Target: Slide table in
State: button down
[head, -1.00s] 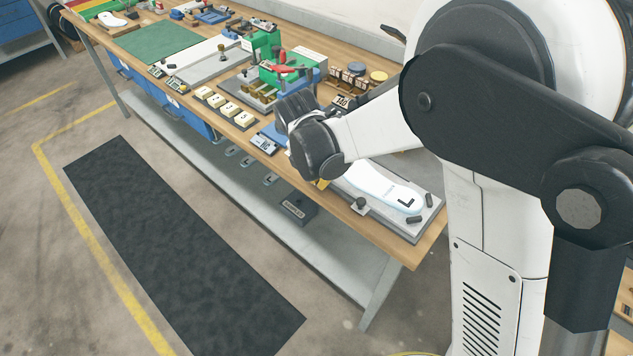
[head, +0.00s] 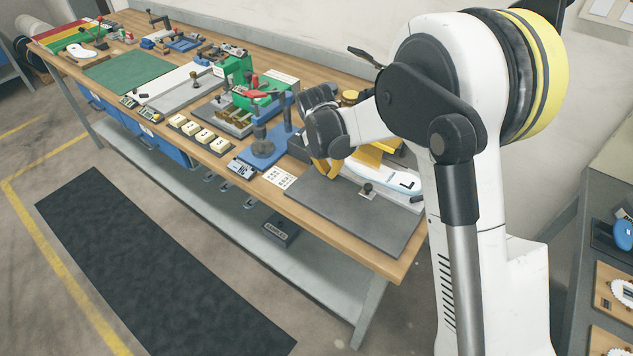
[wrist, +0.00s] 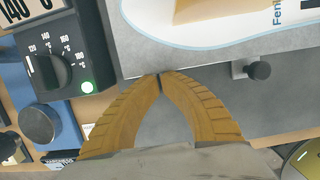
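The sliding table is a light grey plate with a white insole (head: 385,178) on it, at the right end of the workbench. It sits toward the back, and a dark grey base plate (head: 345,212) lies bare in front of it. A dark knob (head: 367,188) stands at the table's front edge. In the wrist view the table's edge (wrist: 205,65) runs across the top, with the knob (wrist: 259,70) to the right. My gripper (head: 325,172) has its yellow fingers shut and empty. In the wrist view its fingertips (wrist: 160,75) meet at the table's edge, seemingly touching it.
A control box (wrist: 65,55) with a dial and a lit green light is close left of my fingers in the wrist view. A yellow part (head: 372,158) stands over the insole. Green fixtures (head: 255,92) and number blocks (head: 205,137) are farther left on the bench.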

jog(key=shift+w+d, duration=1.05)
jog(key=shift+w, duration=0.25)
jog(key=shift+s+a, duration=0.1)
jog(key=shift+a, duration=0.05)
